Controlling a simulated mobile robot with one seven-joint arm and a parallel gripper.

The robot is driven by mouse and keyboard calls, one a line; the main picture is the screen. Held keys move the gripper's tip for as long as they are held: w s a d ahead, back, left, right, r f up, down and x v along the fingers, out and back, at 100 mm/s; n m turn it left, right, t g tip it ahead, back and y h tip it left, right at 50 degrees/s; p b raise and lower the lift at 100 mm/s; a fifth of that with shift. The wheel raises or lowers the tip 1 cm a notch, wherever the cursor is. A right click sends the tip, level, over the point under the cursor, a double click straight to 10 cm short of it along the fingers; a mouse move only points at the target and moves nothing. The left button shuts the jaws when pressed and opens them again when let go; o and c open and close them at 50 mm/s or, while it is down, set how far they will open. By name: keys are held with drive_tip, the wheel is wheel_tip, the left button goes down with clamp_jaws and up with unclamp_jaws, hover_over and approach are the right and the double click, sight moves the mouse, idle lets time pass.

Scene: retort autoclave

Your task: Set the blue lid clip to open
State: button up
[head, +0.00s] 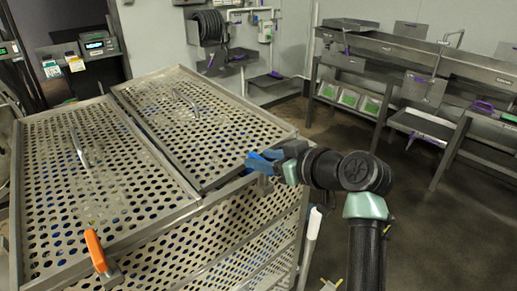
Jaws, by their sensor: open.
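The blue lid clip (259,163) is at the front right corner of the right perforated lid (190,115) on the metal crate. My gripper (279,160) is right at the clip, reaching in from the right. Its jaws are open. The gripper partly hides the clip, and I cannot tell whether the fingers touch it or which way the clip is set. An orange lid clip (96,251) is at the front edge of the left perforated lid (85,190). Both lids lie flat on the crate.
The crate's perforated front wall (235,240) drops below the lids. A white upright handle (312,225) stands beside its right side. Metal benches (400,50) line the back right, and a coiled hose (207,27) hangs on the wall. The floor at right is clear.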

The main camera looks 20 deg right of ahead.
drive_tip(key=shift+x, duration=0.95)
clamp_jaws()
